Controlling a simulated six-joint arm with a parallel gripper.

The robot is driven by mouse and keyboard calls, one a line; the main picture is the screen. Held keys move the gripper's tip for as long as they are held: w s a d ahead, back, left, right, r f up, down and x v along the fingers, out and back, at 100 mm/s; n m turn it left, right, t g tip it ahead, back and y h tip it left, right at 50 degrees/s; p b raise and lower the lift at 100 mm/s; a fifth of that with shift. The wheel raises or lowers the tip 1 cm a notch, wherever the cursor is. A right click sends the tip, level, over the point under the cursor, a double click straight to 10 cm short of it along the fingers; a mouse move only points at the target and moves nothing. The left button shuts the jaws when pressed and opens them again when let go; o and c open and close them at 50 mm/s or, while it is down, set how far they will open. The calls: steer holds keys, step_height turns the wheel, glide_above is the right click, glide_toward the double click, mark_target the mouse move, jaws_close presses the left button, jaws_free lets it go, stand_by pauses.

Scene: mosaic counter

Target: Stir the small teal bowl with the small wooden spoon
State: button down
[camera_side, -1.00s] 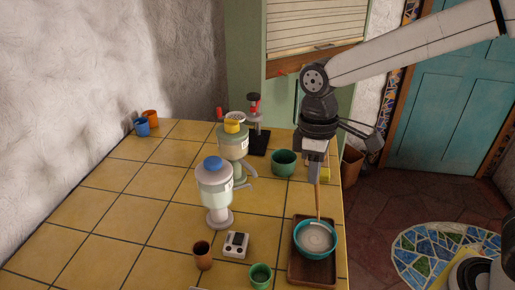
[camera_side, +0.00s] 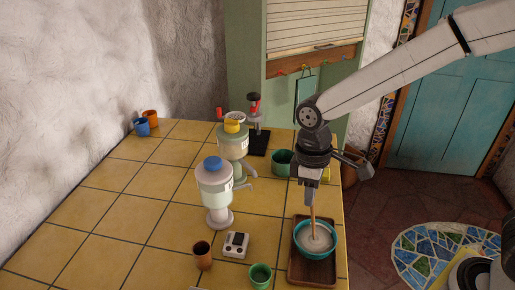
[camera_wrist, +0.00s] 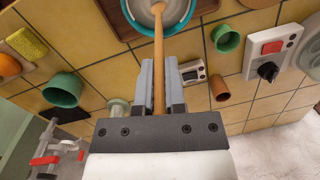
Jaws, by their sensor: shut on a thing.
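The small teal bowl (camera_side: 303,246) stands on a brown wooden tray (camera_side: 299,275) at the counter's front right, with pale contents inside. My gripper (camera_side: 310,203) is above the bowl, shut on the small wooden spoon (camera_side: 313,217). In the wrist view the spoon (camera_wrist: 158,60) runs between my two grey fingers (camera_wrist: 158,85) to the bowl (camera_wrist: 137,27) at the top edge.
Left of the tray are a small scale (camera_side: 236,244), a brown cup (camera_side: 203,256) and a green cup (camera_side: 260,276). Behind are a blue-topped grinder (camera_side: 214,185), another grinder (camera_side: 232,145) and a green bowl (camera_side: 281,163). The counter's left middle is clear.

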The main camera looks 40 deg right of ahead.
steer(key=shift+s+f, duration=0.25)
steer(key=shift+f, duration=0.75)
steer(key=shift+s+a, duration=0.1)
